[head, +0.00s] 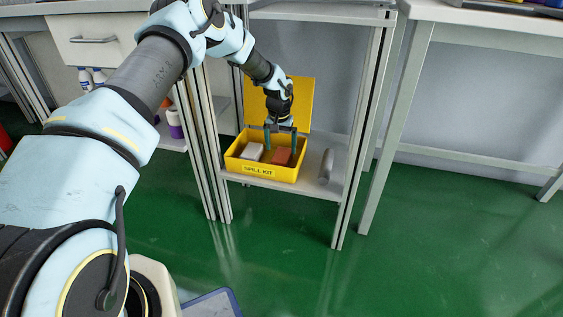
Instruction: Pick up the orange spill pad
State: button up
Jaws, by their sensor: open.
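The orange spill pad (281,157) lies in the right half of the open yellow box marked SPILL KIT (232,163). A pale grey-white block (251,151) lies beside it in the left half. My gripper (280,147) points down over the box with its fingers spread, and it is empty. The fingers reach to about the box's rim, above or around the orange pad. I cannot tell whether they touch it. The gripper partly hides the back of the pad.
The box stands on a low shelf (237,179) between metal posts, its yellow lid (305,92) raised behind. A grey cylinder (326,165) lies right of the box. Bottles (175,124) stand on a shelf at left.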

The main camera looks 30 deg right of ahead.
aim_at(282, 155)
jog(key=f, duration=0.1)
jog(key=f+b, duration=0.1)
jog(key=f, duration=0.3)
jog(key=shift+w+d+f+b, duration=0.1)
jog(key=shift+d+f+b, duration=0.05)
jog(key=shift+d+b, duration=0.2)
jog(key=shift+a, duration=0.1)
jog(key=c, duration=1.4)
notch_tip(282, 155, up, 10)
jog(key=shift+r+p, duration=0.1)
jog(key=shift+p, duration=1.15)
